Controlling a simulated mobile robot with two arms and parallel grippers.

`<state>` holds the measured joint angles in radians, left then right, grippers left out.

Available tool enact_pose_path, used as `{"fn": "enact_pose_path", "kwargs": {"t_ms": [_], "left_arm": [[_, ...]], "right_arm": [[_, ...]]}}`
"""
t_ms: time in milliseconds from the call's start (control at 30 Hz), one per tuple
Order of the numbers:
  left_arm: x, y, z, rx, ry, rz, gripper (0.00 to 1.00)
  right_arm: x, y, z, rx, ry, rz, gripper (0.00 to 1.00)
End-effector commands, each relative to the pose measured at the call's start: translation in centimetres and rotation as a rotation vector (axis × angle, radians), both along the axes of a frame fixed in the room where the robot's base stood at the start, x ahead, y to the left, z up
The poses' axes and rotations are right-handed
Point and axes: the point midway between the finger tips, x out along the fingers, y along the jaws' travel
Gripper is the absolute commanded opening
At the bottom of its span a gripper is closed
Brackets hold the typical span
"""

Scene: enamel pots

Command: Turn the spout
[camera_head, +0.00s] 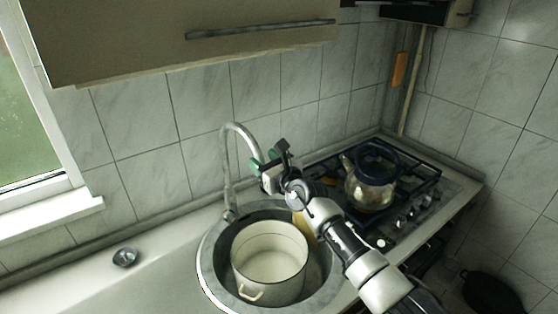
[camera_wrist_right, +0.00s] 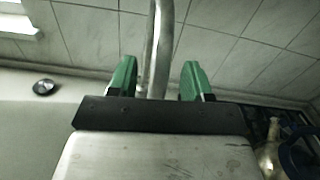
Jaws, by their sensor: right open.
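The spout (camera_head: 227,165) is a tall curved metal tap pipe rising behind the round sink, its arch bending over to the right. My right gripper (camera_head: 264,160) has green fingertips and is open beside the downward end of the spout. In the right wrist view, the spout (camera_wrist_right: 160,45) runs upright in the gap between the two green fingertips of the right gripper (camera_wrist_right: 158,80). It appears lined up between them; I cannot tell whether either finger touches it. My left gripper is not in view.
A white enamel pot (camera_head: 241,262) stands in the round sink (camera_head: 207,262), below my right arm. A glass kettle (camera_head: 369,190) stands on the gas stove (camera_head: 410,190) at the right. A dark drain plug (camera_head: 125,257) lies on the counter at the left. A cabinet (camera_head: 150,40) hangs above.

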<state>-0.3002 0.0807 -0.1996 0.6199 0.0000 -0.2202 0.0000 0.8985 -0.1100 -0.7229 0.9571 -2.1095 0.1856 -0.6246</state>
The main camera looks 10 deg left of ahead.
Motion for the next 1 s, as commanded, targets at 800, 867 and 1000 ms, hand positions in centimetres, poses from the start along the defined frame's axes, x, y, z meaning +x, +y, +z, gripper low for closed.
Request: {"fn": "enact_pose_path", "kwargs": {"t_ms": [800, 867, 1000], "left_arm": [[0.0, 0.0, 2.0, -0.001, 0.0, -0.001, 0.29], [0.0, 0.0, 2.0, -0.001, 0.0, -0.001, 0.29], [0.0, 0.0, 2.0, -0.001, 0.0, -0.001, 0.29]], "right_arm": [[-4.8, -4.5, -0.1, -0.003, -0.001, -0.002, 0.5], [-4.8, -4.5, -0.1, -0.003, -0.001, -0.002, 0.5], [-5.3, -4.8, 0.1, 0.072, 0.012, -0.007, 0.5]]}}
